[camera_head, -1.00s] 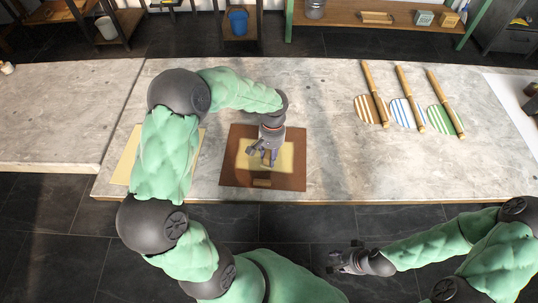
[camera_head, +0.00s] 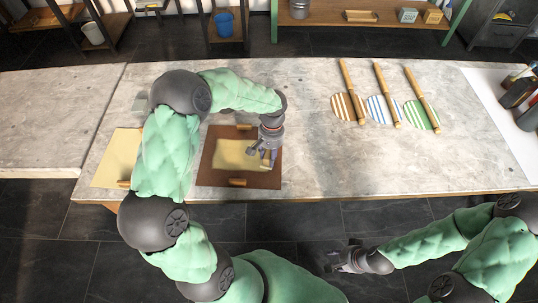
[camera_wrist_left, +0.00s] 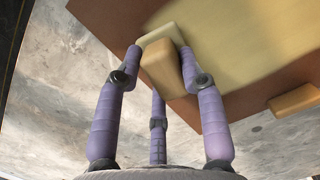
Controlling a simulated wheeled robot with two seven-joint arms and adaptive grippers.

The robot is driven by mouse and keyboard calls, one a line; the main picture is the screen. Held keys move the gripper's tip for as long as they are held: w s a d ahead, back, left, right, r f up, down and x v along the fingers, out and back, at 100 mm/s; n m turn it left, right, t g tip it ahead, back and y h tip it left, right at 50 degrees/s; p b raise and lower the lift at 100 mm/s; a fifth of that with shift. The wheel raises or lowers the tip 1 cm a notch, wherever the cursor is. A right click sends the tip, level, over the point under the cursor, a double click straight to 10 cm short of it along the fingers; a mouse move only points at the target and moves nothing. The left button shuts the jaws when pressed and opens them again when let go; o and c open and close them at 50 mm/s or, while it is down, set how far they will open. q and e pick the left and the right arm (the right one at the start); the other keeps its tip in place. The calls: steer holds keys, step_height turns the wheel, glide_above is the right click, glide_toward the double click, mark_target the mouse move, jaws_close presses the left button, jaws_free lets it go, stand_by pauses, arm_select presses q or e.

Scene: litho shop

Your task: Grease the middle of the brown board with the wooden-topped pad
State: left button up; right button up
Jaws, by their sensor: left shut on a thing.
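The brown board (camera_head: 210,172) lies on the stone bench, with a wooden handle (camera_head: 238,182) at its near edge and a pale yellowish area (camera_head: 232,155) in its middle. My left gripper (camera_head: 265,156) is over the right part of the board. In the left wrist view its fingers are shut on the wooden-topped pad (camera_wrist_left: 160,66), a wooden block with a cream pad under it. The pad is at a corner of the pale area; whether it touches the surface is unclear. My right gripper (camera_head: 345,258) hangs in front of the bench, too small to read.
A pale yellow board (camera_head: 115,155) lies left, partly behind my left arm. Three striped discs with wooden rods (camera_head: 383,100) lie at the right of the bench. Dark bottles (camera_head: 520,90) stand at the far right. The bench between board and discs is clear.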

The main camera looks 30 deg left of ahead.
arm_select(q)
steer(key=r, duration=0.1)
steer(key=r+p, duration=0.1)
steer(key=r, duration=0.1)
steer(key=shift+s+a+r+p, duration=0.1)
steer(key=shift+a+r+p, duration=0.15)
steer(key=shift+r+p, duration=0.15)
steer(key=shift+d+r+p, duration=0.1)
steer(key=shift+r+p, duration=0.4)
steer(key=shift+r, duration=0.2)
steer(key=shift+r+p, duration=0.9)
steer(key=shift+r, duration=0.35)
